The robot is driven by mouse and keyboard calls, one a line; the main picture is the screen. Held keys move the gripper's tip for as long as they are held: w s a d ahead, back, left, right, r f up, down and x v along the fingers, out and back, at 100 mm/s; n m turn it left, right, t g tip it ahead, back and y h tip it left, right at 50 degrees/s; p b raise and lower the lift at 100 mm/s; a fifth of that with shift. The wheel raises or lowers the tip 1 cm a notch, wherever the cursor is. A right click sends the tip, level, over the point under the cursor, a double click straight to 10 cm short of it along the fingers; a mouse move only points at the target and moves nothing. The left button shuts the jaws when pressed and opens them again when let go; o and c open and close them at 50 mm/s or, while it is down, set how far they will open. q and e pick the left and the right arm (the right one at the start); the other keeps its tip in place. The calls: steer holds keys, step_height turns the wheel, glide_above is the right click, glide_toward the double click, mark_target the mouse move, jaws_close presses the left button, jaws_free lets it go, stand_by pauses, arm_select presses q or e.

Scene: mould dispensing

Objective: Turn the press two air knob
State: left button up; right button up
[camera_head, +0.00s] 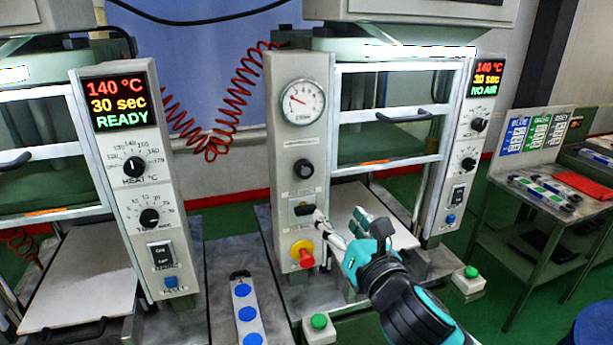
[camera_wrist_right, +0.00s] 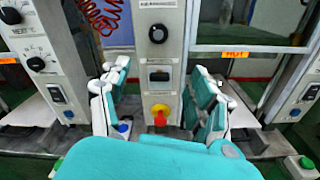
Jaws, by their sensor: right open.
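Press two, the right-hand press, has a grey panel with a round pressure gauge (camera_head: 303,101). Below the gauge is a round black knob (camera_head: 304,169), which also shows in the right wrist view (camera_wrist_right: 158,34). Its small label is not clearly readable. Its display (camera_head: 487,79) reads 140 °C, 30 sec, NO AIR. My right gripper (camera_head: 340,216) is open and empty in front of the lower panel, below and to the right of the knob. In the right wrist view its spread fingers (camera_wrist_right: 155,88) flank the panel, with the knob beyond and above them. My left gripper does not show.
Below the knob are a dark switch (camera_head: 304,209) and a red button on a yellow base (camera_head: 302,254). Green buttons (camera_head: 319,321) stand in front. A strip with blue discs (camera_head: 247,314) lies left. The left press display (camera_head: 118,104) reads READY. A side table (camera_head: 549,197) stands right.

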steer(key=r, duration=0.1)
steer(key=p, duration=0.4)
glide_toward(306, 172)
steer(key=shift+n, duration=0.3)
steer(key=x, duration=0.8)
steer(key=shift+r, duration=0.1)
steer(key=shift+w+a, duration=0.2)
steer(key=shift+w, duration=0.25)
steer(key=c, duration=1.1)
steer(key=shift+c, duration=0.2)
